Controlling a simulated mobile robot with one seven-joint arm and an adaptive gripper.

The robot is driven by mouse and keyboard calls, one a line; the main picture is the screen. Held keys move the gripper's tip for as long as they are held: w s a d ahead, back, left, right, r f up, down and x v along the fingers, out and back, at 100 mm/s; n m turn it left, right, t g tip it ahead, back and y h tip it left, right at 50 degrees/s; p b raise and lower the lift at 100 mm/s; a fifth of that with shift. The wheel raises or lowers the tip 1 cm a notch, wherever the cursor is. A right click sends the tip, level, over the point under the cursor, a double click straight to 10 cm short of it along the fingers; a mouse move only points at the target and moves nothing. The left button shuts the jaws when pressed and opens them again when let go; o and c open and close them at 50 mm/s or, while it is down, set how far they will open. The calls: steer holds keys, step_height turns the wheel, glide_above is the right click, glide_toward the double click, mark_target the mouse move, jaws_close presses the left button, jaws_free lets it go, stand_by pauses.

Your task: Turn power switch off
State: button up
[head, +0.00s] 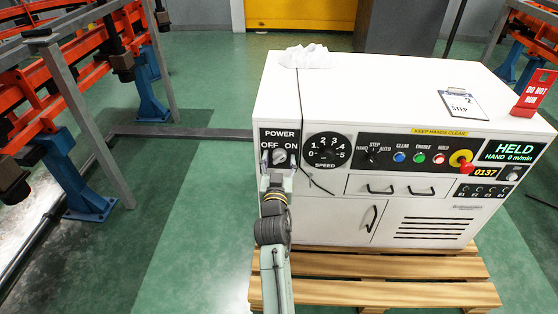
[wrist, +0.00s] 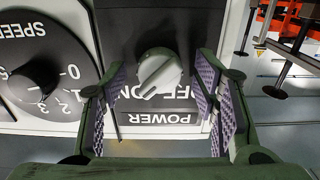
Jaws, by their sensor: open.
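The power switch is a light grey rotary knob on a black plate. In the wrist view, which is upside down, the knob (wrist: 159,72) sits between my fingers. Its pointer ridge slants to the lower left, toward the ON label (wrist: 122,94); the OFF label (wrist: 182,92) is to the right. My gripper (wrist: 165,105) is open, with one purple-padded finger on each side of the knob, apparently apart from it. In the head view, my gripper (head: 277,163) is at the POWER plate (head: 280,135) on the cabinet's front left, partly hiding the knob.
The SPEED dial (head: 327,150) is right beside the power plate. A thin dark cable (head: 300,100) hangs down between them. Buttons and a red emergency stop (head: 466,166) are farther right. The white cabinet (head: 375,85) stands on a wooden pallet (head: 390,294).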

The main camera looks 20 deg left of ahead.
steer(key=c, duration=1.2)
steer(key=shift+o, duration=0.2)
steer(key=shift+n, duration=0.4)
steer(key=n+p, duration=0.2)
steer(key=n, duration=0.1)
steer(key=shift+r+n+p, duration=0.1)
steer(key=shift+n+p, duration=0.2)
steer(key=shift+n, duration=0.1)
steer(key=n+p, duration=0.2)
steer(key=n, duration=0.2)
steer(key=shift+p, duration=0.4)
steer(key=n+p, duration=0.2)
steer(key=n, duration=0.3)
steer(key=shift+d+p, duration=0.1)
steer(key=shift+p, duration=0.3)
steer(key=n+p, duration=0.2)
steer(key=n, duration=0.2)
steer(key=shift+w+n, duration=0.1)
steer(key=shift+n, duration=0.2)
